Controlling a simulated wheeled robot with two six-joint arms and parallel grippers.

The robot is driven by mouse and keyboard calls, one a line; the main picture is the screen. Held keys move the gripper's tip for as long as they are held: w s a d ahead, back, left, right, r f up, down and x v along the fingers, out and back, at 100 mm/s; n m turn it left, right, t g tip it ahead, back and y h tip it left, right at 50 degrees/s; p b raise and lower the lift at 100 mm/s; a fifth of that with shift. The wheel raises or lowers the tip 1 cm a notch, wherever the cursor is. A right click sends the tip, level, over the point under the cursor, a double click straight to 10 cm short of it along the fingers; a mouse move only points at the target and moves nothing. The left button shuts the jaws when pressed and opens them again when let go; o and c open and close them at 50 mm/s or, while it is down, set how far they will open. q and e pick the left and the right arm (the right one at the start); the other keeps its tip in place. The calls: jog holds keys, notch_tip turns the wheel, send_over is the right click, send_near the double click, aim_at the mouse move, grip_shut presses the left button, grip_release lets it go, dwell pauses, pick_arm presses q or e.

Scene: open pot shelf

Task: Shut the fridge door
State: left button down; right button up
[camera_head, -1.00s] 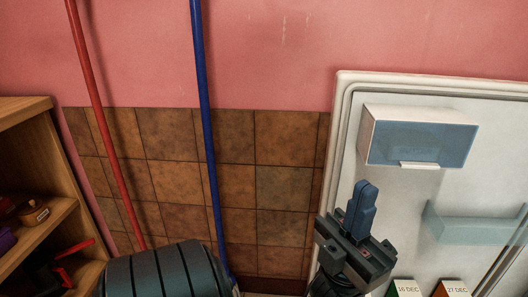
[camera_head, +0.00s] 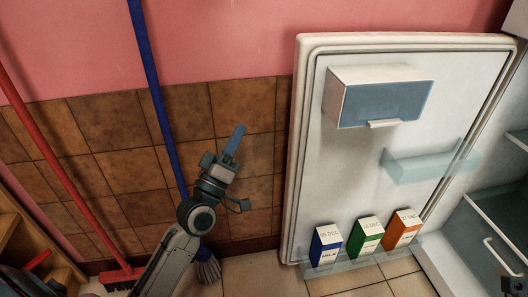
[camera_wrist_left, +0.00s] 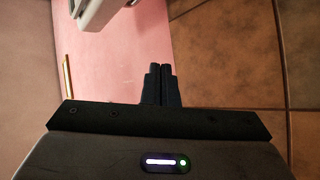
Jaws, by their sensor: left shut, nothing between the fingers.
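The fridge door (camera_head: 350,180) stands wide open in the head view, its inner side facing me. It has a blue-fronted box, a clear shelf and a bottom rack with cartons. The fridge body (camera_head: 440,262) is at the right, its interior partly in view. My left gripper (camera_head: 236,138) is shut and empty, just left of the door's left edge and in front of the tiled wall. Its closed fingers (camera_wrist_left: 161,84) show in the left wrist view; a pale edge, perhaps the door, is at the top left. A small dark part at the head view's bottom-right corner may be my right gripper (camera_head: 514,287).
A blue-handled mop (camera_head: 150,70) and a red broom (camera_head: 62,175) lean on the wall at the left. A wooden shelf (camera_head: 12,222) is at the lower left. Blue, green and orange cartons (camera_head: 367,236) stand in the door rack. Tiled floor (camera_head: 262,275) shows below.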

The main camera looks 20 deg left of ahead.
pick_arm(q)
jog(key=w+a+f+n+g+h+p, duration=0.1)
jog(key=w+f+g+h, duration=0.25)
jog(key=f+g, duration=0.2)
jog(key=w+f+n+g+h+p, duration=0.2)
jog(key=f+g+h, duration=0.2)
jog(key=f+g, duration=0.15)
jog(key=shift+t, duration=0.4)
jog(key=b+x, duration=0.1)
jog(key=x, duration=0.8)
jog(key=shift+d, duration=0.15)
jog(key=s+d, duration=0.2)
jog(key=s, duration=0.1)
jog(key=shift+d+f, duration=0.1)
jog(key=shift+d, duration=0.15)
